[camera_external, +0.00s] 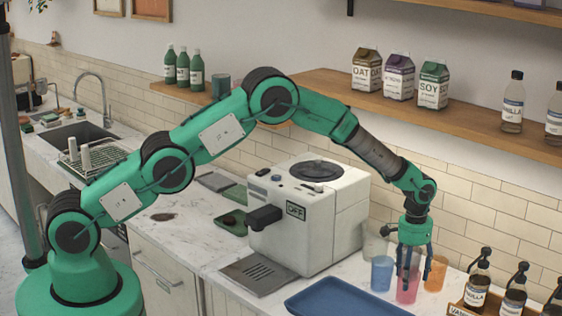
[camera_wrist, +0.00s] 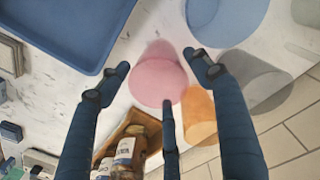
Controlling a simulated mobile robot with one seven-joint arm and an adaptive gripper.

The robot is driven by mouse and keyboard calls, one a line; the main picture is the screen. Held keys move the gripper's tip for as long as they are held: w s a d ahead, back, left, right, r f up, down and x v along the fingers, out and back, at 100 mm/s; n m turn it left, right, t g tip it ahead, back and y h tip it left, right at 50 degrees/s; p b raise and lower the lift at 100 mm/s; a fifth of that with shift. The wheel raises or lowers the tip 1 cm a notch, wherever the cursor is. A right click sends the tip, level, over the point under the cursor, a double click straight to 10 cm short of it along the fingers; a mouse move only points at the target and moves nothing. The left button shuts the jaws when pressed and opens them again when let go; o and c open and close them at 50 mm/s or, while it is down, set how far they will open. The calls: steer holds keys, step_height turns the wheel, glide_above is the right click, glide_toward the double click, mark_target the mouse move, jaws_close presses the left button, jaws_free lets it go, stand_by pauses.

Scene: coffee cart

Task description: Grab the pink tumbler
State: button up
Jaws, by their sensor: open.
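The pink tumbler (camera_external: 407,289) stands on the marble counter between a blue tumbler (camera_external: 382,273) and an orange tumbler (camera_external: 435,273). My gripper (camera_external: 411,277) is directly above and in front of it, pointing down, with its fingers overlapping the tumbler in the external view. In the wrist view the pink tumbler (camera_wrist: 158,80) lies between the spread fingers of my gripper (camera_wrist: 163,80). The fingers are open; I cannot tell whether any finger touches it.
In the wrist view, the blue tumbler (camera_wrist: 226,20), orange tumbler (camera_wrist: 197,112) and a clear grey cup (camera_wrist: 262,85) crowd the right side. A blue tray (camera_external: 345,299) lies to the left. A wooden bottle caddy (camera_external: 466,309) stands right. The white coffee machine (camera_external: 335,228) is behind left.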

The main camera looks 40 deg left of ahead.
steer(key=c, duration=1.5)
steer(key=shift+c, duration=0.2)
step_height(320, 180, up, 10)
steer(key=shift+b, duration=0.35)
